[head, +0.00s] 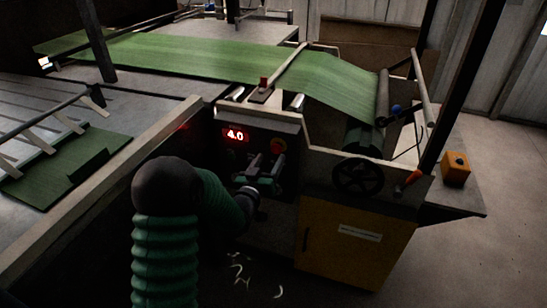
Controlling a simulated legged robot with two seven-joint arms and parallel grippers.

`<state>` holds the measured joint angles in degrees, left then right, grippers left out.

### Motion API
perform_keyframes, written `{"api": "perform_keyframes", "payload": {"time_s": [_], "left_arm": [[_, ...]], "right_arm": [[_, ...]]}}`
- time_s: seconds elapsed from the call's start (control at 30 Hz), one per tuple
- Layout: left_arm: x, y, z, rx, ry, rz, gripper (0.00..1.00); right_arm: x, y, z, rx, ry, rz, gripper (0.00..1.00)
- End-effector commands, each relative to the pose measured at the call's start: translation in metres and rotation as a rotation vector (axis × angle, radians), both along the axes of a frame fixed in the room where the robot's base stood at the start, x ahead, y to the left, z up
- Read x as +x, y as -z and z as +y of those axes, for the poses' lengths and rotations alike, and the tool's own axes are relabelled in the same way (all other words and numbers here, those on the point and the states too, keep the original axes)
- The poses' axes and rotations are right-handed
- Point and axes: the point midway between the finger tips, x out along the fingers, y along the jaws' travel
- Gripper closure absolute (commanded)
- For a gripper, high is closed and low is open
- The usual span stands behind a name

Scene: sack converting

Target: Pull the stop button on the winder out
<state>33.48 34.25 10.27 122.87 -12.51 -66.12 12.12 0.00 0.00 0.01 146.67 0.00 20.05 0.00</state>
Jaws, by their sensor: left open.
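The winder's dark control panel (229,151) faces me with a lit red display (235,135) reading 4.0. A round red button on a yellowish surround (278,146), which looks like the stop button, sits on the panel's right side. Whether it is pressed in or out is too small to tell. My left gripper (264,164) is in front of the panel, its fingers spread and empty, just below and left of the red button. I cannot tell if a finger touches it. The gripper and green-sleeved arm hide the lower panel. My right gripper is not in view.
A green web (190,55) runs over the machine to a roll at right. A black handwheel (358,176) and an orange cabinet door (345,238) are right of the panel. An orange box (456,168) stands on the right ledge. White scraps lie on the floor.

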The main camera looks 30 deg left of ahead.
Motion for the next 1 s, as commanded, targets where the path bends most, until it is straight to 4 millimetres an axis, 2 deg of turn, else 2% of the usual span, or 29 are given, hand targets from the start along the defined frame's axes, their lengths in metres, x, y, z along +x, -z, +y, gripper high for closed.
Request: {"api": "perform_keyframes", "payload": {"time_s": [0.1,0.2,0.5,0.93,1.0], "left_arm": [[0.022,0.001,0.005,-0.001,0.0,-0.001,0.43],[0.033,0.0,0.008,-0.001,0.0,-0.001,0.43],[0.038,0.0,0.009,0.0,-0.001,0.001,0.43],[0.037,0.0,0.009,0.0,-0.001,0.001,0.98],[0.037,0.0,0.009,0.0,-0.001,0.001,1.0]], "right_arm": [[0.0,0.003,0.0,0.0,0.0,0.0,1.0],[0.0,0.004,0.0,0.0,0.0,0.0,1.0],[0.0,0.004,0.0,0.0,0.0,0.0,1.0],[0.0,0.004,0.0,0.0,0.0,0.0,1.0],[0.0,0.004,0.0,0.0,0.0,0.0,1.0]]}}
